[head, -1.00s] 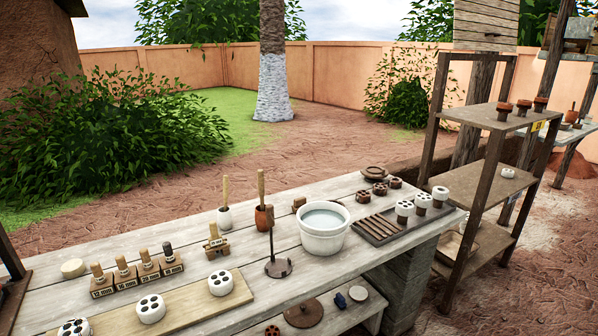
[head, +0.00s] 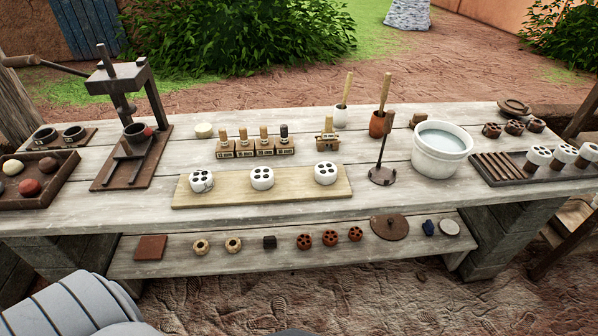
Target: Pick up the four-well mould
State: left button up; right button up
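Three white round moulds with dark wells in their tops stand in a row on a pale board (head: 225,196) on the bench. They are the left mould (head: 201,182), the middle mould (head: 262,178) and the right mould (head: 325,174). The wells are too small to count surely, so I cannot tell which is the four-well mould. More white pieces with dark holes (head: 538,156) sit on brown bases at the right end. Neither gripper shows; only grey rounded parts, probably mine, appear at the bottom left.
Behind the board stand labelled wood-handled stamps (head: 264,146). A metal stand (head: 382,174) and a white water bowl (head: 440,160) are to its right. A press (head: 130,125) and a tray of balls (head: 32,180) are to its left. A lower shelf (head: 275,258) holds small pieces.

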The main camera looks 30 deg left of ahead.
aim_at(201, 181)
jog(key=z, duration=0.35)
jog(key=i, duration=0.85)
jog(key=u, duration=1.55)
